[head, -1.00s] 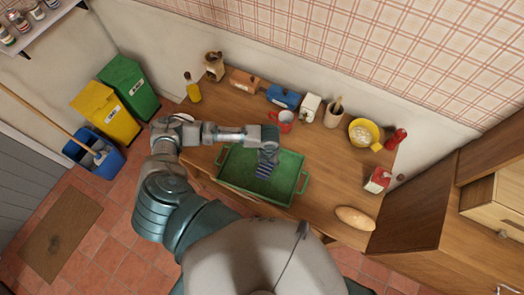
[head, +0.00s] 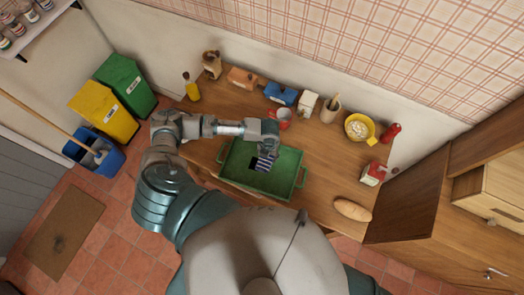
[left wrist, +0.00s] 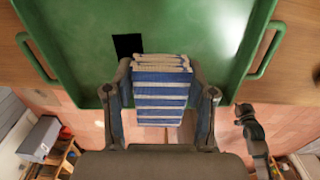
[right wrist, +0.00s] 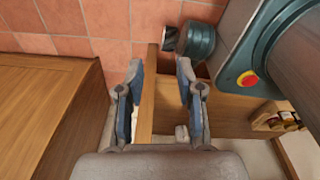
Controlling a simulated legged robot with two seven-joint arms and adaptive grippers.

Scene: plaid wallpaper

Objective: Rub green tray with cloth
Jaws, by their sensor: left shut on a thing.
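The green tray (head: 285,185) lies on the wooden counter and also fills the top of the left wrist view (left wrist: 200,30). My left gripper (head: 268,150) is over the tray, shut on the folded blue-and-white striped cloth (head: 267,162). In the left wrist view the cloth (left wrist: 160,97) sits between both fingers; I cannot tell whether it touches the tray floor. A black square patch (left wrist: 128,45) on the tray floor lies just left of the cloth. My right gripper (right wrist: 160,80) is open and empty, away from the tray; it is not visible in the head view.
A red-and-white mug (head: 284,116) stands close behind the tray. Along the back are an oil bottle (head: 191,88), a blue box (head: 281,94), a utensil pot (head: 330,109) and a yellow bowl (head: 359,128). Bread (head: 352,210) lies right of the tray, with bare counter between.

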